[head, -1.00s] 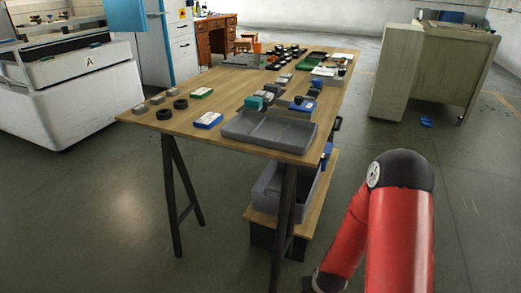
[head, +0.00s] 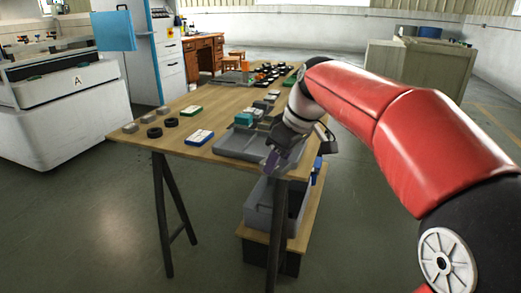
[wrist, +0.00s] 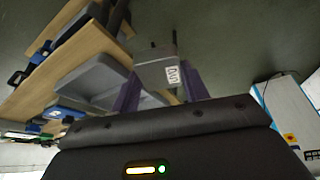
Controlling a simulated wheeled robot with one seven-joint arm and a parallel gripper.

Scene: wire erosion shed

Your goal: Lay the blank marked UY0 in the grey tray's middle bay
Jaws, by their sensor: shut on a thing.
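My gripper (head: 271,164) hangs by the right part of the table's front edge, with its purple fingers pointing down. In the wrist view my gripper (wrist: 160,90) is shut on a grey blank (wrist: 155,74). The blank bears a small white label with dark characters, turned sideways and too small to read surely. The grey tray (head: 232,146) lies at the table's front edge, partly hidden behind my gripper and arm. The grey tray also shows in the wrist view (wrist: 88,82), to the left of the held blank and apart from it.
A blue-and-white box (head: 199,138), black rings (head: 155,132) and several grey blocks stand left of the tray. More small parts crowd the table (head: 200,99) behind it. A grey bin (head: 262,207) sits on a low shelf below the table. Open floor lies in front.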

